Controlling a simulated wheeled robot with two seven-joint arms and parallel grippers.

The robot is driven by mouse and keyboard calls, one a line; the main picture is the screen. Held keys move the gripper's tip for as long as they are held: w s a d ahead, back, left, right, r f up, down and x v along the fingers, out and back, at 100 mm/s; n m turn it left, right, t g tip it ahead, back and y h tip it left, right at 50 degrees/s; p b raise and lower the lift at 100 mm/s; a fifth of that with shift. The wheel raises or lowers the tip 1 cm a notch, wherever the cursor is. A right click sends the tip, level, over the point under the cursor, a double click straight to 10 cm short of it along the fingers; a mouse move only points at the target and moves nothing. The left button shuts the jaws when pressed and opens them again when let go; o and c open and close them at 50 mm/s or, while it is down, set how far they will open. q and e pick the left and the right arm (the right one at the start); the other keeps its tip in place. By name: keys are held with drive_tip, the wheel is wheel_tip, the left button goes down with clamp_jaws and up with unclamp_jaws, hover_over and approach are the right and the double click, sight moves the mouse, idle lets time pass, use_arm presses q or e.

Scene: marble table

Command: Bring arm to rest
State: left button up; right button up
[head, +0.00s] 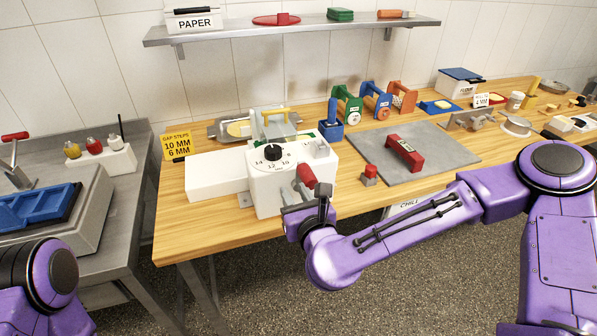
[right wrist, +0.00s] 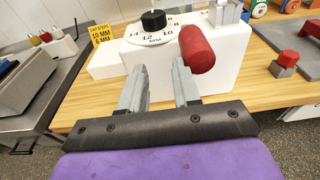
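My right gripper (head: 297,196) is in front of the white machine (head: 262,188) with the black dial (head: 274,152). In the right wrist view its two fingers (right wrist: 160,82) stand apart with nothing between them. The machine's red handle (head: 306,176) is just beyond the fingertips; in the right wrist view the red handle (right wrist: 197,49) shows past the right finger, and I cannot tell whether they touch. My right arm reaches in from the right over the table's front edge. Part of my left arm shows at the lower left; its gripper is out of view.
A small red-topped block (head: 369,175) and a red block (head: 404,153) are right of the machine, the latter on a grey slab (head: 446,150). A yellow sign (head: 177,146) stands at left. A metal side table (head: 112,205) holds a blue tray (head: 38,207). Floor in front is open.

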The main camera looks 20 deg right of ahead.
drive_tip(key=s+d+f+n+g, duration=0.1)
drive_tip(key=s+f+n+g, duration=0.3)
drive_tip(key=s+f+n, duration=0.5)
drive_tip(key=s+d+f+n+g, duration=0.1)
drive_tip(key=s+f+n+g, duration=0.3)
drive_tip(key=f+n, duration=1)
drive_tip(key=s+d+f+n+g+h, duration=0.2)
drive_tip(key=s+d+f+n, duration=0.1)
drive_tip(key=s+d+f, duration=0.3)
drive_tip(key=s+d+f+n+g+h+b, duration=0.1)
drive_tip(key=s+d+f+n+g+h, duration=0.1)
drive_tip(key=s+d+f, duration=0.4)
drive_tip(key=s+d+g, duration=0.1)
drive_tip(key=s+d, duration=0.2)
drive_tip(key=s, duration=0.2)
drive_tip(key=shift+n, duration=0.4)
